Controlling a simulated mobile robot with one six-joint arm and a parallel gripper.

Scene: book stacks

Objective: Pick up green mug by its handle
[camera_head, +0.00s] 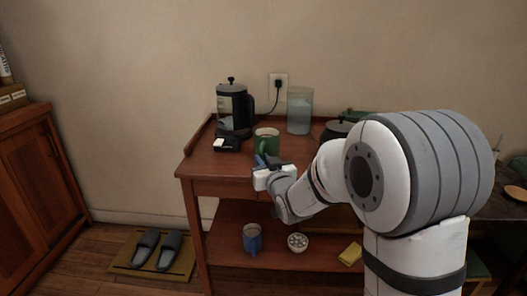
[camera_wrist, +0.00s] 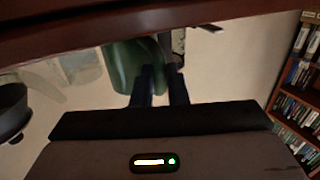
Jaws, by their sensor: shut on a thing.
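The green mug (camera_head: 266,139) stands upright at the front of the wooden cart's top, its pale rim facing up. My gripper (camera_head: 268,161) is at its near side, just below rim height. In the wrist view, which looks upside down, the green mug (camera_wrist: 121,66) shows as a large green body beside the dark fingers of my gripper (camera_wrist: 163,70). The fingers are close together and shut on the mug's handle. The handle is mostly hidden between them. I cannot tell whether the mug's base touches the top.
A kettle (camera_head: 233,108) and a small black box (camera_head: 227,144) stand left of the mug. A glass jar (camera_head: 300,110) and a dark pot (camera_head: 336,130) stand behind and right. The cart's top (camera_head: 203,165) is clear at its front left. A blue mug (camera_head: 252,240) sits on the lower shelf.

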